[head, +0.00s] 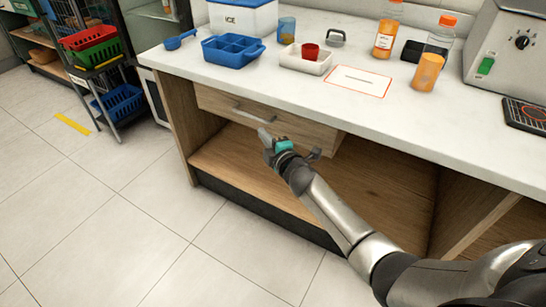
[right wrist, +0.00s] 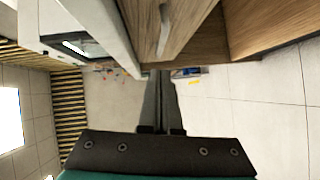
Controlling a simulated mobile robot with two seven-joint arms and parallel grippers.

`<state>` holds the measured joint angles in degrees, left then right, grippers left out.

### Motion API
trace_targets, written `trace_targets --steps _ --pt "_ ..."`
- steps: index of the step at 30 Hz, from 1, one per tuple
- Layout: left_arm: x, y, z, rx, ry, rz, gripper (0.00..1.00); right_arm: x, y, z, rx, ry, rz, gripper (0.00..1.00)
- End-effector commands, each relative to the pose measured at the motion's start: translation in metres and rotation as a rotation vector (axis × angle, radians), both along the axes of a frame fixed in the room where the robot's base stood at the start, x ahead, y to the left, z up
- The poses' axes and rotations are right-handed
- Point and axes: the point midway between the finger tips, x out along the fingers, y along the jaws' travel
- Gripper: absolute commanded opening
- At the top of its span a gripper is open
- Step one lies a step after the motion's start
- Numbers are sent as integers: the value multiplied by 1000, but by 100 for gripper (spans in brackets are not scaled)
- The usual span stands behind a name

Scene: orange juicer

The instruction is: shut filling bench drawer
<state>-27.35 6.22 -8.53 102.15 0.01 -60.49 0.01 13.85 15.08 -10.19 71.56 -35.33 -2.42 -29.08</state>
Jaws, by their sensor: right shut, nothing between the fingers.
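The wooden drawer (head: 300,130) sits under the white bench top, with a grey bar handle (head: 252,117) on its front. The drawer front (right wrist: 185,25) and handle (right wrist: 164,28) also show at the top of the right wrist view. I cannot tell whether a small gap is left behind the front. My right gripper (head: 264,136) is shut and empty, just in front of the drawer near the handle's right end. Its fingers (right wrist: 160,75) lie together in the right wrist view, and I see no clear contact. My left gripper is not in view.
The bench top (head: 300,86) holds a blue divided tray (head: 233,50), a white tray (head: 305,60), bottles, cups and a grey machine (head: 505,50). An open wooden shelf (head: 235,160) lies below the drawer.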

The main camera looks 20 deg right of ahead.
Motion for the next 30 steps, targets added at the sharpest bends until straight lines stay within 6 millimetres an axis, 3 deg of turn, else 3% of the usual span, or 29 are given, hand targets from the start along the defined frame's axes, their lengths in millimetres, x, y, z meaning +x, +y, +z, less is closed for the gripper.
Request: trace_targets --steps 18,30 --pt "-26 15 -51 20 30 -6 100 -75 -3 10 1 2 1 0" --pt "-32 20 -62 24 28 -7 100 -91 -4 12 -1 0 1 0"
